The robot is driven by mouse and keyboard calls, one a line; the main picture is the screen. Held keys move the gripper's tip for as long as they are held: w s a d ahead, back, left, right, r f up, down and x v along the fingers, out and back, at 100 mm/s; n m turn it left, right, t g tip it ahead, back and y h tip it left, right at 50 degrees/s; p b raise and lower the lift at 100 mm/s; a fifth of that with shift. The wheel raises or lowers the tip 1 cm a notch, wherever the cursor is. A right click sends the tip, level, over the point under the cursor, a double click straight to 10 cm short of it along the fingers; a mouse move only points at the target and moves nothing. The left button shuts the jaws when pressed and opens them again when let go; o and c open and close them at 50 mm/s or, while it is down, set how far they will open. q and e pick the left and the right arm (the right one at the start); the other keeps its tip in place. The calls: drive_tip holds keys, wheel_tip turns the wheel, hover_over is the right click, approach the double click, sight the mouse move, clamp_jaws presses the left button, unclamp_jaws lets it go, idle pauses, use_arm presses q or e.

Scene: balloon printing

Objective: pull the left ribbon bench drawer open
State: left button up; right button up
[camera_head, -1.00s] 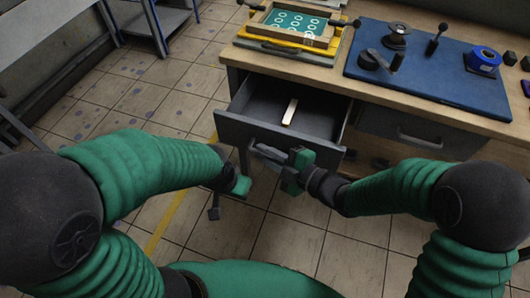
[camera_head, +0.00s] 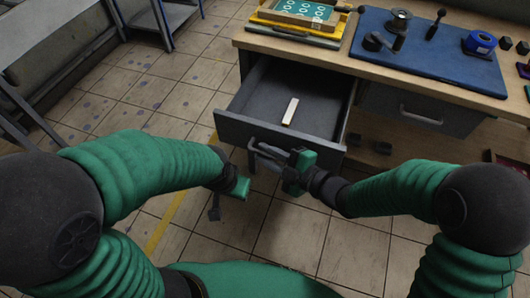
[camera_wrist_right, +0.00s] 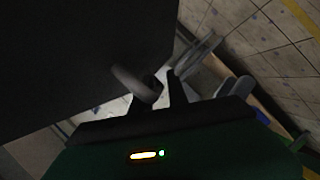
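The left ribbon bench drawer (camera_head: 230,127) is a grey drawer pulled well out from under the bench top, its inside showing. A small pale block (camera_head: 290,111) lies in it. My right gripper (camera_head: 272,154) is at the dark bar handle (camera_head: 256,146) on the drawer front. In the right wrist view the curved handle (camera_wrist_right: 132,86) runs in at the fingers (camera_wrist_right: 163,92), and the gripper seems closed around it; the contact is partly hidden. My left gripper (camera_head: 228,196) hangs empty left of the drawer front, its finger gap unclear.
A second, shut drawer (camera_head: 425,108) with a light handle is to the right. The wooden bench top (camera_head: 345,62) carries a blue mat (camera_head: 435,52) with tools, a blue roll (camera_head: 480,41) and a framed printing screen (camera_head: 300,14). The tiled floor left of the drawer is free.

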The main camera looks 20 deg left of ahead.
drive_tip(key=shift+r, duration=0.1)
drive_tip(key=shift+d+r, duration=0.1)
drive_tip(key=shift+d, duration=0.05)
drive_tip(key=p+v, duration=0.3)
drive_tip(key=v, duration=1.3)
drive_tip(key=shift+d, duration=0.35)
